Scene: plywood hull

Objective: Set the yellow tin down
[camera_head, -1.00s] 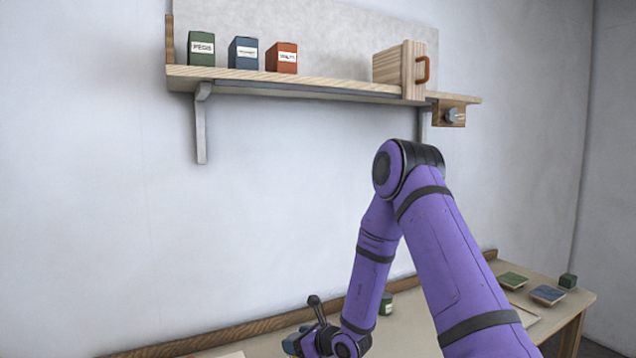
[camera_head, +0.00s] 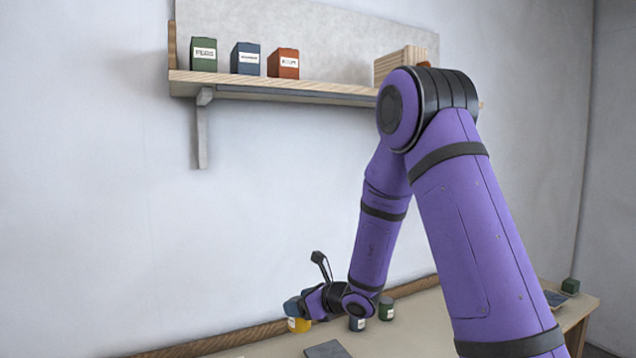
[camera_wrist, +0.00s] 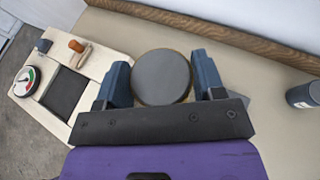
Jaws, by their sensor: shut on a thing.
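The yellow tin (camera_head: 299,325) shows below my gripper (camera_head: 293,309) in the head view, low over the workbench (camera_head: 270,349) near its back edge. In the wrist view my gripper (camera_wrist: 161,82) is shut on the tin, whose round grey top (camera_wrist: 161,77) lies between the two blue fingers. The tin's underside is hidden, so I cannot tell whether it touches the bench.
A blue tin (camera_head: 357,323) and a green tin (camera_head: 386,308) stand to the right. A dark flat plate (camera_head: 327,349) lies in front. A pale board with a dial (camera_wrist: 27,81) lies left in the wrist view. A shelf (camera_head: 270,86) holds several boxes.

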